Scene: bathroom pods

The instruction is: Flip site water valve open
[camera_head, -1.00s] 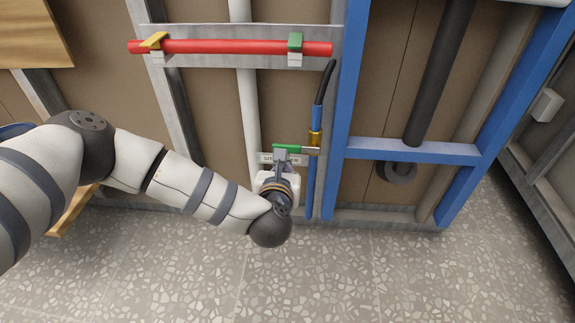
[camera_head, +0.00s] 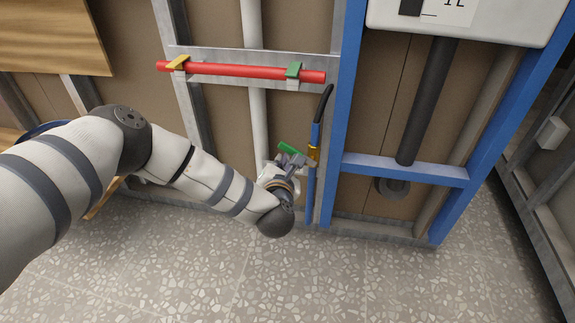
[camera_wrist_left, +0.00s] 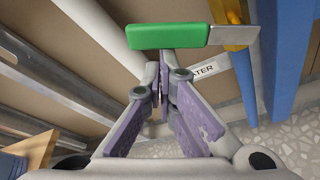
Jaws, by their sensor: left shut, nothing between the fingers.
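The site water valve is a brass body (camera_head: 313,153) on a blue pipe (camera_head: 310,185), with a lever that has a green grip (camera_head: 289,149). The lever points left from the body and slants up to the left. In the left wrist view the green grip (camera_wrist_left: 168,36) lies across the top, its metal shank reaching right to the brass body (camera_wrist_left: 229,12). My left gripper (camera_head: 289,158) is shut and empty, its fingertips (camera_wrist_left: 166,68) just under the grip. They look close to or touching it; I cannot tell which.
A white label (camera_wrist_left: 207,70) ending in "ATER" is partly hidden behind my gripper. A red pipe (camera_head: 240,72) with a yellow lever (camera_head: 177,63) and another green lever (camera_head: 293,70) runs above. A blue frame (camera_head: 346,110) stands right of the valve. The speckled floor (camera_head: 360,280) is clear.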

